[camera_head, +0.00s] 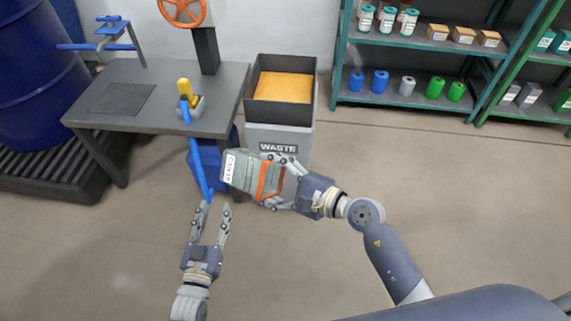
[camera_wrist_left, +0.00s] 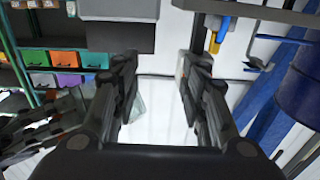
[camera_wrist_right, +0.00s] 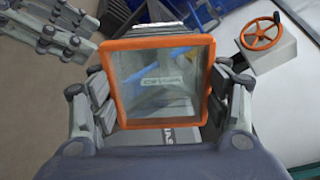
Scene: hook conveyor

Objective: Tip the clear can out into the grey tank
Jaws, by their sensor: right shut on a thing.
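The clear can (camera_head: 242,171), a see-through box with an orange rim and a white label, is held tipped on its side in front of the table. My right gripper (camera_head: 272,181) is shut on it, one finger on each side. In the right wrist view the can's orange rim (camera_wrist_right: 160,43) faces the camera; I cannot tell whether anything is inside. My left gripper (camera_head: 214,205) is open and empty, close to the lower end of a blue hose or rod (camera_head: 197,165). I cannot tell which thing is the grey tank; a grey bin marked WASTE (camera_head: 281,136) stands behind the can.
A dark table (camera_head: 140,75) carries a yellow-handled fitting (camera_head: 186,92). A blue container (camera_head: 207,160) sits below it. An orange handwheel (camera_head: 182,8) stands behind. A blue drum (camera_head: 35,65) is at left; green shelves (camera_head: 420,100) are at right. The floor in front is clear.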

